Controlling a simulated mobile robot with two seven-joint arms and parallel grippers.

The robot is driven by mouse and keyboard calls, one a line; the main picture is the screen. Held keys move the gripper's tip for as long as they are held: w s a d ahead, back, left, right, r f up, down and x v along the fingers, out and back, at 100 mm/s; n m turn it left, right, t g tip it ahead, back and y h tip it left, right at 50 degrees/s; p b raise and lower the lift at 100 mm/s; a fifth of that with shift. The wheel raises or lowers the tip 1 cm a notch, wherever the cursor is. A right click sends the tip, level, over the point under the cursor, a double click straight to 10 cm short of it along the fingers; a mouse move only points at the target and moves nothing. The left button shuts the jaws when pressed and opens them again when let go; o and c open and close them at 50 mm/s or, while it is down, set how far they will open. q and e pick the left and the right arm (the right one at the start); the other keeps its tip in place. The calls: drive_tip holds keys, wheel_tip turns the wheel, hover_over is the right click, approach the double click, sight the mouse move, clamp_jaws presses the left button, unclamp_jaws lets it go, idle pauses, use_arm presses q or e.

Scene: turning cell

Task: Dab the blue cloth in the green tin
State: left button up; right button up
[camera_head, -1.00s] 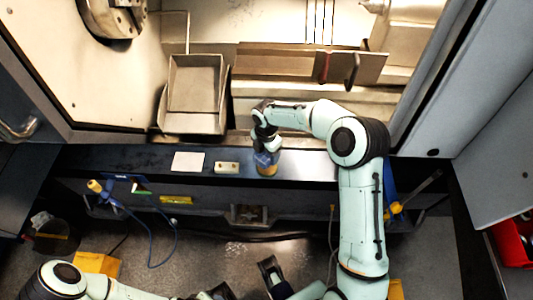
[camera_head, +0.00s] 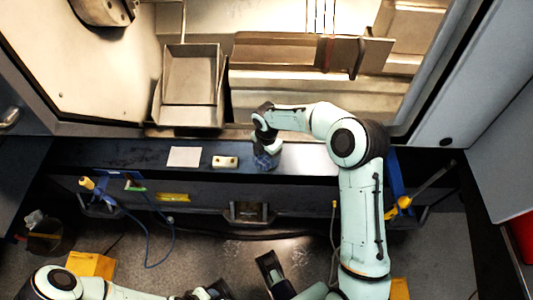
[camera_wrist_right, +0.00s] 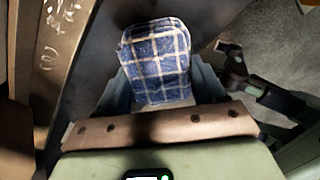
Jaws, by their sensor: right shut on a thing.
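The blue cloth (camera_head: 266,161) is a checked blue pad with pale lines. My right gripper (camera_head: 265,152) is shut on it above the dark ledge, in front of the machine opening. In the right wrist view the cloth (camera_wrist_right: 157,58) sticks out beyond the jaws, bunched and rounded. I cannot tell whether it touches the ledge. I cannot make out a green tin in either view. My left gripper (camera_head: 210,292) is partly cut off at the bottom of the head view, and its jaws are unclear.
A pale flat square (camera_head: 184,157) and a small cream block (camera_head: 225,162) lie on the ledge left of the cloth. A grey metal tray (camera_head: 189,85) stands behind them. A blue hose (camera_head: 150,262) hangs at the left. The ledge right of my gripper is partly clear.

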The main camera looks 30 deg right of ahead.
use_arm(q)
drive_tip(key=shift+f, duration=0.3)
use_arm(e)
drive_tip(key=shift+f, duration=0.5)
idle(0.8)
use_arm(q)
drive_tip(key=shift+s+r, duration=0.1)
use_arm(e)
drive_tip(key=shift+f, duration=0.15)
idle(0.6)
drive_tip(key=shift+s, duration=0.1)
drive_tip(key=shift+r+p, duration=2.6)
drive_tip(key=shift+r, duration=1.05)
use_arm(q)
drive_tip(key=r, duration=0.6)
drive_tip(key=shift+w, duration=0.4)
